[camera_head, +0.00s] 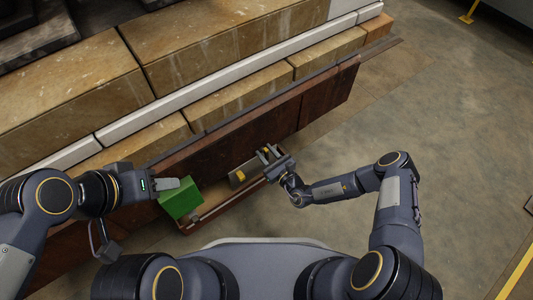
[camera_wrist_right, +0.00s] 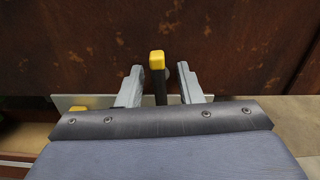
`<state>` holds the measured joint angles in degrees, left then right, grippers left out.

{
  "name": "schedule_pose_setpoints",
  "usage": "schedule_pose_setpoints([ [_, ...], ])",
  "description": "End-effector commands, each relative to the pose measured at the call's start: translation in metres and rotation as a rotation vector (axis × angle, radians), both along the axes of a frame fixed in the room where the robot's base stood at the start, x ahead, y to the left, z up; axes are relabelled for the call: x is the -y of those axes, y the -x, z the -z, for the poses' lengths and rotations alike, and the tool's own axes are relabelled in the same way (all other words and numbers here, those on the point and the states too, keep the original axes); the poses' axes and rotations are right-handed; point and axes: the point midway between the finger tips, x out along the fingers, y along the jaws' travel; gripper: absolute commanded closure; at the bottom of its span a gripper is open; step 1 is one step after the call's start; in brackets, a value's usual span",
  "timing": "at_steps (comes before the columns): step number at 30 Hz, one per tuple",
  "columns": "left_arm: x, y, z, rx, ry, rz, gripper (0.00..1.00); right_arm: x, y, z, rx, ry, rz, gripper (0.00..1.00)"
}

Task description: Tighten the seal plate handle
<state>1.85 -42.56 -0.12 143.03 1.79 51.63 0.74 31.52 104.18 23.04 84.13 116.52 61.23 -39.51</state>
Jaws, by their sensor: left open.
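A handle with a yellow tip (camera_wrist_right: 156,60) and a dark shaft stands in front of the rusty brown plate (camera_wrist_right: 90,50) in the right wrist view. My right gripper (camera_wrist_right: 158,85) is open, with one finger on each side of the handle and a visible gap on both sides. In the head view my right gripper (camera_head: 268,154) is beside the rusty plate (camera_head: 290,115), and the handle is hard to make out there. My left gripper (camera_head: 168,184) is open beside a green block (camera_head: 181,199), away from the handle; whether it touches the block is unclear.
A grey piece with a yellow part (camera_head: 241,175) lies left of my right gripper, in a low reddish-brown tray (camera_head: 215,212). Tan blocks with pale strips (camera_head: 185,95) are stacked behind the rusty plate.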

Motion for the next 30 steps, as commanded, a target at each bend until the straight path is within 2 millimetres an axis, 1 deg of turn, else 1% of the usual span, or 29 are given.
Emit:
schedule_pose_setpoints([
  [1,0.0000,0.0000,-0.0001,0.000,0.000,0.000,0.56,0.0001,0.0000,-0.0001,0.000,0.000,0.000,0.70],
  [8,0.0000,0.0000,0.0000,0.000,0.000,0.000,0.56,0.0003,0.0001,0.0001,0.001,0.001,0.000,1.00],
  [20,0.0000,0.0000,-0.0007,0.000,0.000,0.000,0.56,0.0011,0.0001,0.0003,-0.028,-0.037,0.001,1.00],
  [26,0.0000,0.0000,-0.0019,0.000,0.000,0.000,0.56,0.0022,-0.0003,0.0003,-0.095,-0.130,0.002,1.00],
  [30,0.0000,0.0001,-0.0027,0.000,0.000,0.000,0.56,0.0031,-0.0008,0.0009,-0.165,-0.226,0.002,1.00],
])
